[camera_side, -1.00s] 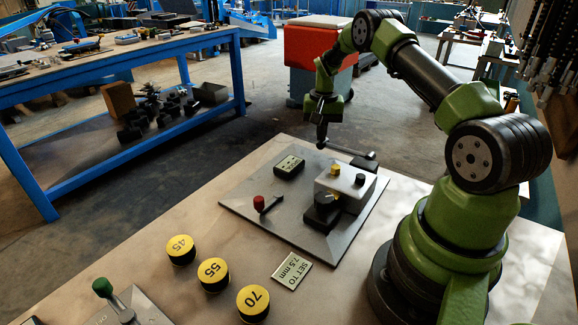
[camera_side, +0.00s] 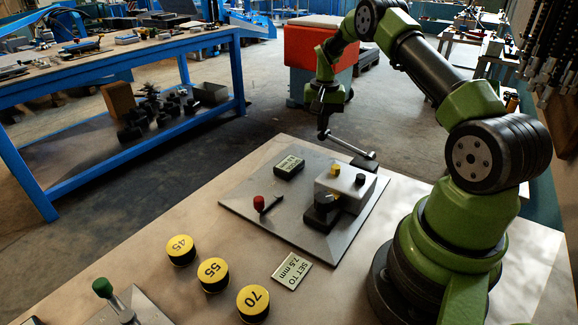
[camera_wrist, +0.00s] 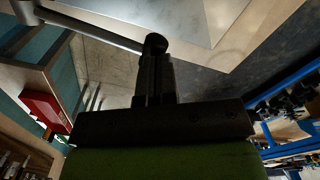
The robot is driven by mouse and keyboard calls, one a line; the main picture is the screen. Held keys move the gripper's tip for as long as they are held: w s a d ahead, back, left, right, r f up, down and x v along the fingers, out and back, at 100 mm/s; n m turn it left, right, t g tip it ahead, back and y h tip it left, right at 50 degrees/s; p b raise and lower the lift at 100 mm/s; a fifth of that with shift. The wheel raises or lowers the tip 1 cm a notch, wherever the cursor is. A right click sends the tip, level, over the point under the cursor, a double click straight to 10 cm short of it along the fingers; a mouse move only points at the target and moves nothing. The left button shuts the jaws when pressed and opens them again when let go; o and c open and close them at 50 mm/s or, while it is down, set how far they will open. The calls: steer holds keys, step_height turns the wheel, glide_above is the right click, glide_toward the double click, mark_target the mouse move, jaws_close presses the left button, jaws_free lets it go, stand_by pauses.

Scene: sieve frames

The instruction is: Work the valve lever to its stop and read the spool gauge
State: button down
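The valve lever (camera_side: 350,145) is a grey bar reaching left from a pivot behind the pale valve block (camera_side: 348,188). My gripper (camera_side: 323,132) is at the lever's free end, beyond the far edge of the table. In the wrist view my gripper's fingers (camera_wrist: 155,80) are close together on the dark lever knob (camera_wrist: 155,42), and the grey bar runs to the upper left. A small gauge display (camera_side: 289,165) lies on the metal plate; it carries lettering with mm, but the figure is too small to read surely. A card (camera_side: 292,270) reads SET TO 7.5 mm.
A red-knobbed handle (camera_side: 262,203) stands on the metal plate (camera_side: 240,198). Yellow discs marked 45 (camera_side: 181,249), 55 (camera_side: 213,273) and 70 (camera_side: 253,301) sit in front. A green-knobbed handle (camera_side: 103,288) is at lower left. The table left of the plate is bare.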

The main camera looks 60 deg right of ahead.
steer(key=shift+r, duration=0.2)
steer(key=shift+s+r, duration=0.2)
steer(key=shift+r, duration=1.2)
steer(key=shift+s+r, duration=0.3)
steer(key=shift+r, duration=0.45)
steer(key=shift+s+r, duration=0.3)
steer(key=shift+r, duration=0.45)
steer(key=r, duration=0.1)
steer(key=s+r, duration=0.1)
steer(key=r, duration=0.1)
steer(key=shift+s, duration=0.1)
